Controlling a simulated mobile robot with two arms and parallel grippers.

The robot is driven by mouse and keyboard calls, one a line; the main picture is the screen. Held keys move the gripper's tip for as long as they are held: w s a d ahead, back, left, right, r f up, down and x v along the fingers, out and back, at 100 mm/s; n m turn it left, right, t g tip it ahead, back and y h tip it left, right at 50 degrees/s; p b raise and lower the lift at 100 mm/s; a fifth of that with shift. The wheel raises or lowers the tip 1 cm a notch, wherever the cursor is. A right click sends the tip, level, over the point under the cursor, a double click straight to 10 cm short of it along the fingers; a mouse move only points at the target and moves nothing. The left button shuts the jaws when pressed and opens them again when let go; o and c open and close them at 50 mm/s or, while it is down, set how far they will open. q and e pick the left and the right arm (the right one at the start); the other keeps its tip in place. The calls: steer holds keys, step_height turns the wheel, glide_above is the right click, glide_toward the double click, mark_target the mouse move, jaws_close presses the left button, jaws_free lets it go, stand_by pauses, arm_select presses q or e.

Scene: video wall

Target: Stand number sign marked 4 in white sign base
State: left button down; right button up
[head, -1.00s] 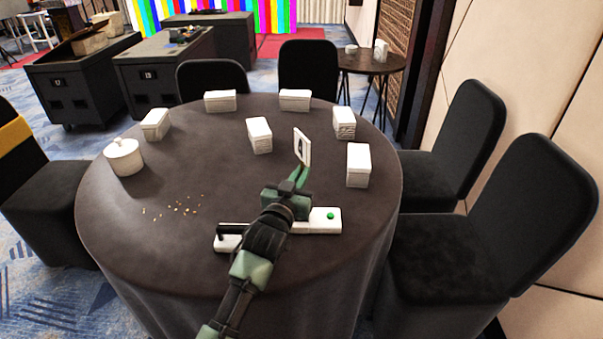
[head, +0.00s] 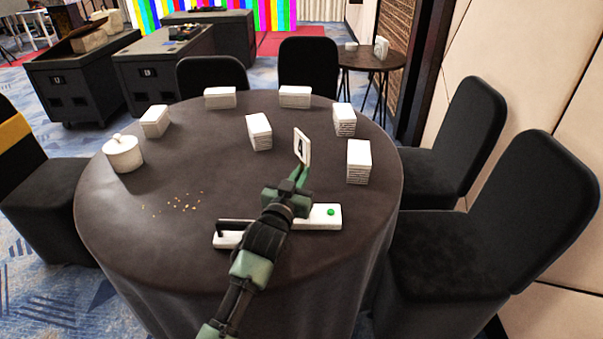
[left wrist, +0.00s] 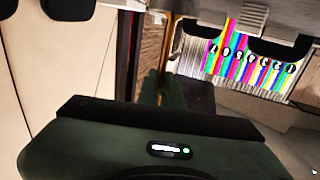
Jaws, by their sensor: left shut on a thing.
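The number sign (head: 303,146) is a small white upright card with a dark 4 on its face. My left gripper (head: 299,176) is shut on its lower part and holds it over the right half of the round table. A long, low white slab (head: 325,215) with a green dot and a black bar lies under my left arm, which hides its middle. It may be the white sign base, but I cannot tell. The left wrist view shows mostly the dark green gripper body, and the sign is not clear there. My right gripper is not in view.
Several white box-like stacks, one (head: 359,162) right of the sign and one (head: 259,132) left of it, stand on the dark round table (head: 190,245). A white lidded pot (head: 122,153) and crumbs (head: 180,203) are at left. Black chairs surround the table.

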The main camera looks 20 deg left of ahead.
arm_select(q)
steer(key=shift+s+a+f+b, duration=0.15)
steer(key=shift+f+b, duration=0.3)
steer(key=shift+f, duration=0.25)
steer(key=shift+w+a+f+b, duration=0.15)
steer(key=shift+f+b, duration=0.3)
steer(key=shift+f, duration=0.25)
steer(key=c, duration=1.5)
jaws_free()
steer(key=shift+s, duration=0.15)
steer(key=shift+f, duration=0.1)
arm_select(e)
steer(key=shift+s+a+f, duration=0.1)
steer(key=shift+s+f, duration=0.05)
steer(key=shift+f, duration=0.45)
